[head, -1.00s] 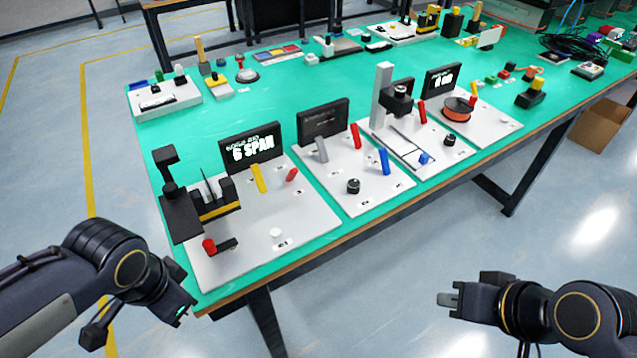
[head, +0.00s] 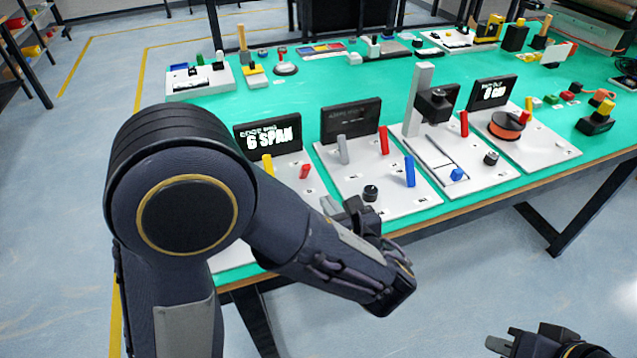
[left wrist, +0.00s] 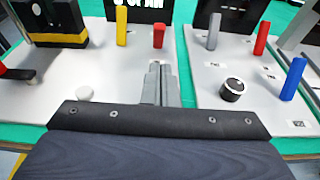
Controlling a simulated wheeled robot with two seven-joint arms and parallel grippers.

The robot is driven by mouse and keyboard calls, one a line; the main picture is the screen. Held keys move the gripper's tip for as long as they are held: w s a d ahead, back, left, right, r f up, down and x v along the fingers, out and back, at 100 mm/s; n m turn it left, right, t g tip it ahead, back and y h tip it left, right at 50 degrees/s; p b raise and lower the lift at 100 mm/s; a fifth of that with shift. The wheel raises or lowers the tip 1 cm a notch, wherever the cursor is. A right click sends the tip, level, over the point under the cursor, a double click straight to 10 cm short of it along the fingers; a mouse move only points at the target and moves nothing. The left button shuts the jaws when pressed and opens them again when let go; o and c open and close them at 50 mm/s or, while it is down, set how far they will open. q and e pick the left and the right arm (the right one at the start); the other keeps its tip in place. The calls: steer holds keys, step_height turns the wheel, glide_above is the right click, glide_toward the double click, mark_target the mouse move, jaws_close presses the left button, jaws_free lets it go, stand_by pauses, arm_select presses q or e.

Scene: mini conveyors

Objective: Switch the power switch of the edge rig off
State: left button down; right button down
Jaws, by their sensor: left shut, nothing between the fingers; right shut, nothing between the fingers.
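The edge rig is a pale board (left wrist: 110,75) with a lit display (head: 268,136) reading "6 SPAN". It bears a yellow lever (head: 268,164), also in the left wrist view (left wrist: 121,26), and a shorter red lever (head: 305,171), also in the left wrist view (left wrist: 158,36). I cannot tell from the labels which is the power switch. My left gripper (left wrist: 156,72) is shut and empty, pointing toward the red lever's base, with a gap showing. In the head view my left arm hides the rig's front. My right gripper (head: 497,345) is shut and empty, low off the table.
A neighbouring board (head: 335,185) has a dark display (head: 350,120), grey, red and blue levers and a black knob (head: 370,193), close right of my left gripper.

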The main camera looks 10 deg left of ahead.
mark_target(306, 174)
arm_select(q)
steer(key=shift+a, duration=0.1)
steer(key=x, duration=1)
steer(key=shift+b, duration=0.35)
